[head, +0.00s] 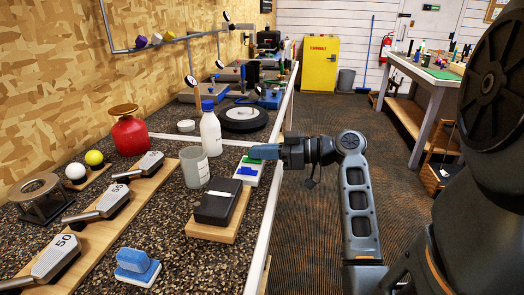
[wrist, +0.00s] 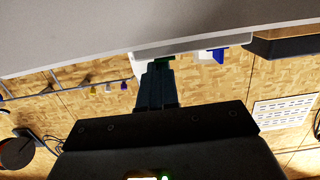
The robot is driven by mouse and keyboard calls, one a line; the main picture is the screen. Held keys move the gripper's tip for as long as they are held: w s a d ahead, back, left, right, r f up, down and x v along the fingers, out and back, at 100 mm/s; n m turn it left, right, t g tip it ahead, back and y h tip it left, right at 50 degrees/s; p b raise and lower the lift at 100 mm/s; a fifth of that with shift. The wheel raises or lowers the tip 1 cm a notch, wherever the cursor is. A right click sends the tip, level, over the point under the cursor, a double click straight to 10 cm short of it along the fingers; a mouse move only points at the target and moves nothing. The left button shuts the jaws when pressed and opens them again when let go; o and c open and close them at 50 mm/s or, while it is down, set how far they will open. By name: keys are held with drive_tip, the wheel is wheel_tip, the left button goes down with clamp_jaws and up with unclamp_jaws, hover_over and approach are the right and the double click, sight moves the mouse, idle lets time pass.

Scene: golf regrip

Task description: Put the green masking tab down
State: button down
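My gripper (head: 258,152) is level over the right edge of the left bench, just above a small white tray (head: 247,181) with blue and green parts. In the wrist view my gripper's dark fingers (wrist: 157,72) are close together. The green masking tab (wrist: 164,58) shows as a small dark green patch at their tips, seemingly held between them. Most of it is hidden by the fingers. Beyond the tips is a white surface with a blue piece (wrist: 217,55). I cannot tell whether the tab touches it.
A white bottle (head: 211,133) and grey cup (head: 194,168) stand left of my gripper. A black box (head: 217,200) on a wooden board lies nearer. A red canister (head: 130,134), club heads and a blue-and-white block (head: 137,267) are farther left. The floor aisle is clear.

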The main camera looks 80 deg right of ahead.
drive_tip(key=shift+f, duration=0.2)
drive_tip(key=c, duration=1.4)
unclamp_jaws()
drive_tip(key=shift+r, duration=0.15)
drive_tip(key=shift+r, duration=0.15)
drive_tip(key=s+d+r+b, duration=0.1)
drive_tip(key=s, duration=1.1)
drive_tip(key=shift+r+b, duration=0.3)
drive_tip(key=shift+w, duration=0.1)
